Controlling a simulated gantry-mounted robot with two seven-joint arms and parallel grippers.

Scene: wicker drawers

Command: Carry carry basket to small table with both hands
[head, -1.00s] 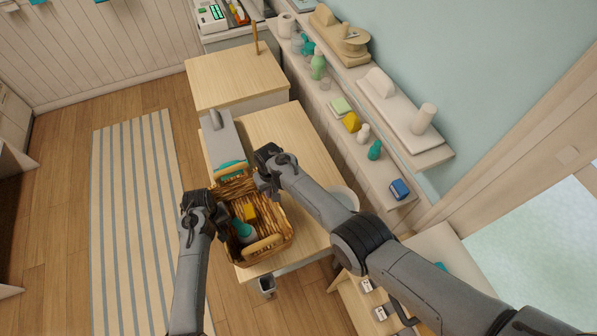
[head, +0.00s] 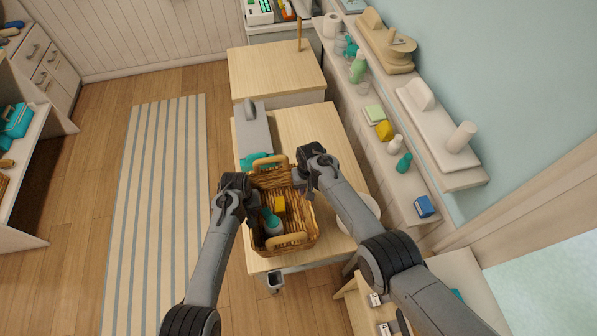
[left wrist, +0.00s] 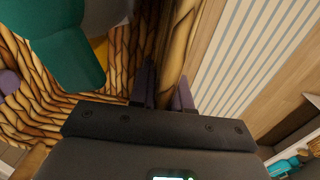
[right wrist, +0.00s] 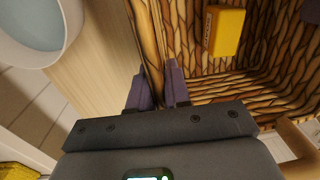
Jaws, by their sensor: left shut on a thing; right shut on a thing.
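The carry basket (head: 284,243) is brown wicker with two light wooden handles. It is over the near-left part of a light wooden table (head: 330,135); I cannot tell whether it touches the top. A yellow item (head: 279,205) and a teal-topped bottle (head: 270,222) are inside. My left gripper (head: 246,202) is shut on the basket's left wall, and the rim shows between its fingers in the left wrist view (left wrist: 165,85). My right gripper (head: 299,181) is shut on the right wall, which also shows in the right wrist view (right wrist: 158,85).
A grey box-like item (head: 252,128) and a teal item (head: 252,159) are behind the basket. A white bowl (head: 360,212) is right of it. A wall shelf (head: 440,120) runs along the right. The striped rug (head: 155,210) and floor at left are clear.

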